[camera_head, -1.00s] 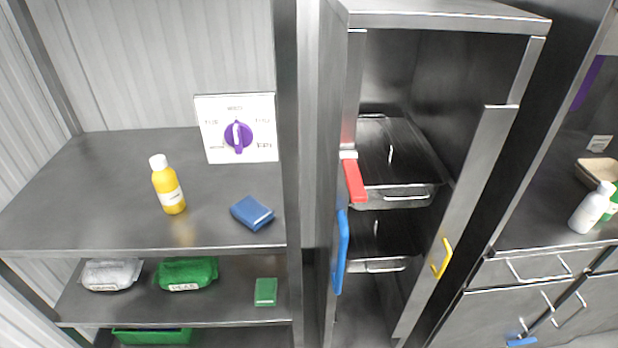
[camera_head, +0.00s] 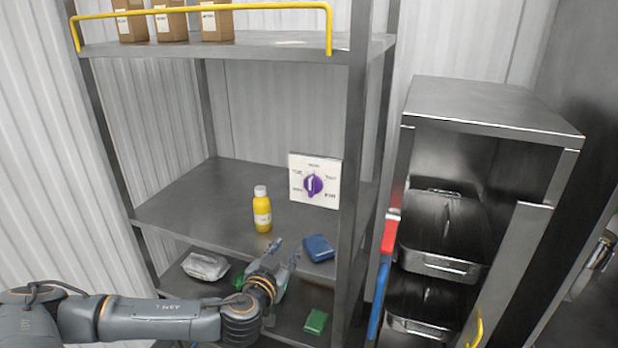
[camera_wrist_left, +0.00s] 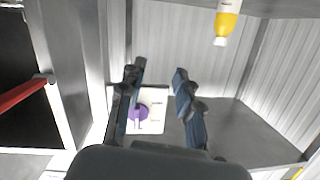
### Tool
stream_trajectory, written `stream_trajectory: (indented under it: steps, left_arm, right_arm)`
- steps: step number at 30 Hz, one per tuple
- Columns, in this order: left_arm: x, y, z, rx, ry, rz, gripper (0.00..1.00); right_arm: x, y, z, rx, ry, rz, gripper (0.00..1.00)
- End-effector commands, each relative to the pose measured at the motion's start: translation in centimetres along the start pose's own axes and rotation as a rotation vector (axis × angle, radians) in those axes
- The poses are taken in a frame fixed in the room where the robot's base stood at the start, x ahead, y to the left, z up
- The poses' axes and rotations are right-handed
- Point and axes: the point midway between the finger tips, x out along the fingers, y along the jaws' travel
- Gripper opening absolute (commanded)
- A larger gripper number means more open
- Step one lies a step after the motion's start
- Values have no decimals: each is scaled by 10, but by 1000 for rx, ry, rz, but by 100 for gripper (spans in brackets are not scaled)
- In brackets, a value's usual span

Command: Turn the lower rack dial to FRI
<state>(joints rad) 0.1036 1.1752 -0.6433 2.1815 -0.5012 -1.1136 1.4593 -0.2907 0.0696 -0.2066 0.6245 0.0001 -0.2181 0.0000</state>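The rack dial is a purple knob (camera_head: 313,185) on a white square panel (camera_head: 328,196) standing at the back right of the rack's middle shelf. A pale mark on the knob runs nearly upright; the labels around it are too blurred to read surely. The knob also shows between my fingers in the left wrist view (camera_wrist_left: 138,112). My left gripper (camera_head: 287,247) is at the shelf's front edge, below and in front of the dial, apart from it. Its two fingers (camera_wrist_left: 160,85) are spread and hold nothing. My right gripper is out of view.
A metal post (camera_head: 354,150) rises right of the dial. Bags and a green block (camera_head: 316,321) lie below. An open cabinet (camera_head: 490,105) stands right.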

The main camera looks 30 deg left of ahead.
Motion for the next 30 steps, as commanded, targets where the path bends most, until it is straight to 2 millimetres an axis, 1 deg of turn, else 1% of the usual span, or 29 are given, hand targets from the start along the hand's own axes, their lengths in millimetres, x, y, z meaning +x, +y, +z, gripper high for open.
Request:
stream_trajectory:
  steps: [1,3,6,7,9,11,14,17,21,28,29,30]
  left_arm:
    - [-19,-1,-36,-33,54,15,34]
    - [-40,-1,-67,-90,111,30,34]
    - [-63,-1,-95,-151,163,49,34]
    - [-68,-1,-101,-163,173,52,34]
    - [-75,-1,-108,-185,189,59,34]
    - [-76,-1,-110,-194,196,60,34]
    - [-73,-1,-109,-198,199,59,34]
    - [-66,0,-107,-197,199,57,34]
    - [-58,0,-109,-196,200,56,34]
    - [-50,1,-113,-197,201,62,34]
    - [-44,-1,-122,-198,198,59,34]
    - [-37,-1,-125,-199,195,59,34]
  right_arm:
    - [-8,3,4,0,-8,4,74]
    - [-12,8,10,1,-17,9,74]
    - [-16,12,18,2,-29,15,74]
    - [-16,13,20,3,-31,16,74]
    - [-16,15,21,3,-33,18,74]
    - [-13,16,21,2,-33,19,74]
    - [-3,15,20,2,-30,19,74]
    - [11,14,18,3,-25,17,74]
    - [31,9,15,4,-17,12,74]
    - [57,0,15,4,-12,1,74]
    - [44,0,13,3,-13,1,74]
    - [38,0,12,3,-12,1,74]
